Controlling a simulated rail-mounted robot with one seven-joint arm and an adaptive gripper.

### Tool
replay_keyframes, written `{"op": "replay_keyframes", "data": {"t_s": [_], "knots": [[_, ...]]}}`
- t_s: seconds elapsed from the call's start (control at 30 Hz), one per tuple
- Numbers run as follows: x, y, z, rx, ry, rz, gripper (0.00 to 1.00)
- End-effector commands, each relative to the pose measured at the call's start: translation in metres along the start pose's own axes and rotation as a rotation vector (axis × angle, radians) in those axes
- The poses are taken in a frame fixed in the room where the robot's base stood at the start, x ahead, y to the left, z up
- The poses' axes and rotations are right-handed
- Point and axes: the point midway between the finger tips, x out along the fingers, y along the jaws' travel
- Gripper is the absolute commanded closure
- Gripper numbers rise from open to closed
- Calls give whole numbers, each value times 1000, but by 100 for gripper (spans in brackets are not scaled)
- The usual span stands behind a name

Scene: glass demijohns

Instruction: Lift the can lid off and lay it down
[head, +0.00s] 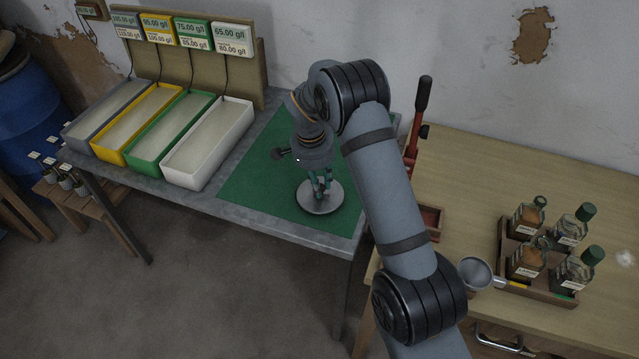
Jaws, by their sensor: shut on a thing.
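My gripper (322,190) points down near the front edge of the green mat (250,178). It is shut on the can lid (311,204), a round, flat grey disc that looks roughly level. The fingers cover the middle of the lid, so its knob or handle is hidden. No can body shows clearly; I cannot tell whether one is under the lid or how high the lid is above the mat.
Grey, yellow, green and white trays (215,143) stand left of the mat under display boxes (193,35). On the wooden table at right are a bottle crate (540,290), a metal funnel or scoop (475,272) and a red tool (413,150).

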Motion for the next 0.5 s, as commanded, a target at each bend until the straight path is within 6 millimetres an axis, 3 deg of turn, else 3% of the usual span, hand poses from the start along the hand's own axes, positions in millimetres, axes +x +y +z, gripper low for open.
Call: {"op": "replay_keyframes", "data": {"t_s": [0.03, 0.07, 0.4, 0.5], "knots": [[0, 0, 0, 0, 0, 0, 100], [0, 0, 0, 0, 0, 0, 78], [0, 0, 0, 0, 0, 0, 58], [0, 0, 0, 0, 0, 0, 57]]}}
